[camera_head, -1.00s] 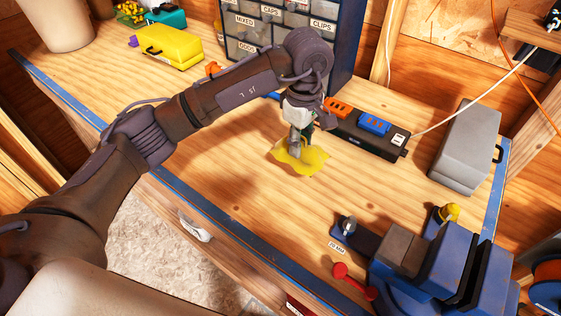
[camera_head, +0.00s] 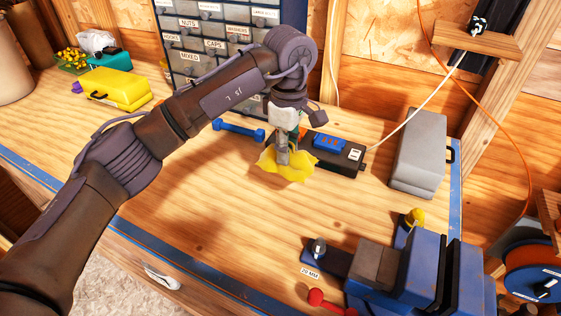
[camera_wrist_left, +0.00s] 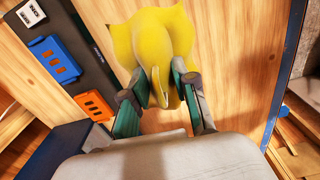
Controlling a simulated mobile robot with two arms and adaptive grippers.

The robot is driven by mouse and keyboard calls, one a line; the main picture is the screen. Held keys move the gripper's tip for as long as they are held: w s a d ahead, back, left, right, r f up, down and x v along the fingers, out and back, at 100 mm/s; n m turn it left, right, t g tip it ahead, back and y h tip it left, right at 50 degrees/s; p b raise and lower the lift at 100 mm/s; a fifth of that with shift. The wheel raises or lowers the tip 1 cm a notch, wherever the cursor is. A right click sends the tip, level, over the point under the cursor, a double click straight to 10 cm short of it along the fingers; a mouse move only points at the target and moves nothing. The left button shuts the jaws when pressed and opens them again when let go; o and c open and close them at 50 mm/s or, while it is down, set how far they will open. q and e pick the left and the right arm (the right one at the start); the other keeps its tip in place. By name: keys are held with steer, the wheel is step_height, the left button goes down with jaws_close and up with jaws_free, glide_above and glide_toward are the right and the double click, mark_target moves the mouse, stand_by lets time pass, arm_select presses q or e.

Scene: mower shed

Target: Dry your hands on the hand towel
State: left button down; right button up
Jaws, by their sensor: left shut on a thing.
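A yellow cloth (camera_head: 293,174) hangs in folds from my left gripper (camera_head: 284,152), over the wooden bench. My left gripper is shut on the cloth. In the left wrist view, the cloth (camera_wrist_left: 155,38) is pinched between the two fingers of my left gripper (camera_wrist_left: 160,92) and spreads out beyond them. I cannot tell for sure whether its lowest edge is clear of the bench top. No other towel shows. My right gripper is not in view.
A grey case (camera_head: 418,152) is to the right, and a blue vise (camera_head: 425,275) at the front right. A drawer cabinet (camera_head: 180,75) stands behind.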

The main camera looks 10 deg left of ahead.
arm_select(q)
steer(key=shift+r, duration=0.1)
steer(key=shift+r+p, duration=0.35)
steer(key=shift+r, duration=0.3)
steer(key=shift+f+b, duration=0.65)
steer(key=shift+f, duration=0.15)
steer(key=shift+r, duration=0.2)
steer(key=shift+r+p, duration=0.4)
steer(key=shift+r, duration=0.15)
steer(key=shift+f, duration=0.1)
steer(key=shift+f+b, duration=0.6)
steer(key=shift+f, duration=0.05)
